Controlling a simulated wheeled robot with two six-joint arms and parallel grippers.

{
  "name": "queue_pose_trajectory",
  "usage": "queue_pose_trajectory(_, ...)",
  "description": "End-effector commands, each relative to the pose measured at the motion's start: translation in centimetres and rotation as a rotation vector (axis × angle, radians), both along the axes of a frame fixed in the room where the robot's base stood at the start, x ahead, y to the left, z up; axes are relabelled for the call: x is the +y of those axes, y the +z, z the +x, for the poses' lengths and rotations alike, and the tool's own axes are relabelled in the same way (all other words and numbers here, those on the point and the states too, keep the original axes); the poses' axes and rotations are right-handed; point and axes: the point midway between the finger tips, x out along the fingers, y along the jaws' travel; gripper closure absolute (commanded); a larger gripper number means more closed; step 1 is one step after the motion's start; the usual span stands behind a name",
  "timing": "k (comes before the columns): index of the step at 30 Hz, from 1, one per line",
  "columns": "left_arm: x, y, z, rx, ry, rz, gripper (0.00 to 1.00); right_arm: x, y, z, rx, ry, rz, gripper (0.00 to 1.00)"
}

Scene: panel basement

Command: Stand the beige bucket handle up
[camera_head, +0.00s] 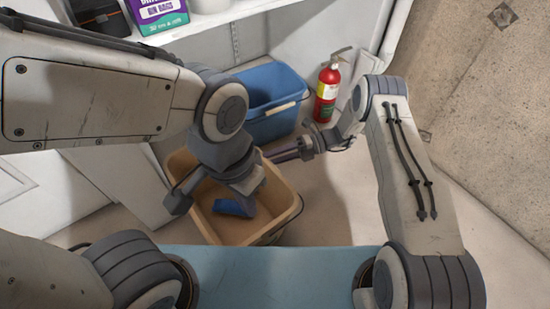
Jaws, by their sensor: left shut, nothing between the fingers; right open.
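The beige bucket (213,229) stands on the floor in the middle of the view, below my arms. A thin dark line along its right rim (284,226) looks like part of its handle, lying low; the rest is hidden or too small to make out. My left gripper (248,186) is shut and empty, reaching down over the bucket's opening. My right gripper (277,155) is open and empty, pointing left near the bucket's far right corner. I cannot tell whether either touches the bucket. A blue item (234,207) shows inside the bucket.
A blue bucket (276,128) with a pale handle grip stands behind the beige one. A red fire extinguisher (328,90) stands to its right by the wall. A white shelf (210,20) with a purple box (158,13) is at the back. Floor right of the bucket is clear.

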Motion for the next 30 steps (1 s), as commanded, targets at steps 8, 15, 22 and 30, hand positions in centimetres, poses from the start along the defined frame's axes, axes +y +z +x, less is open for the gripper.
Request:
queue_pose_trajectory(8,0.0,0.03,0.0,0.0,0.0,0.0,1.0,-0.05,0.02,0.0,0.0,0.0,0.0,0.99)
queue_pose_trajectory(15,0.0,0.02,0.0,0.0,0.0,0.0,1.0,-0.1,0.0,0.0,0.001,0.0,0.0,1.0)
queue_pose_trajectory(22,0.0,0.02,0.0,0.0,0.0,0.0,1.0,-0.13,0.0,-0.01,0.001,0.0,0.0,1.0)
queue_pose_trajectory(30,0.0,0.02,0.0,0.0,0.0,0.0,1.0,-0.15,-0.02,-0.02,0.001,0.0,-0.001,1.0)
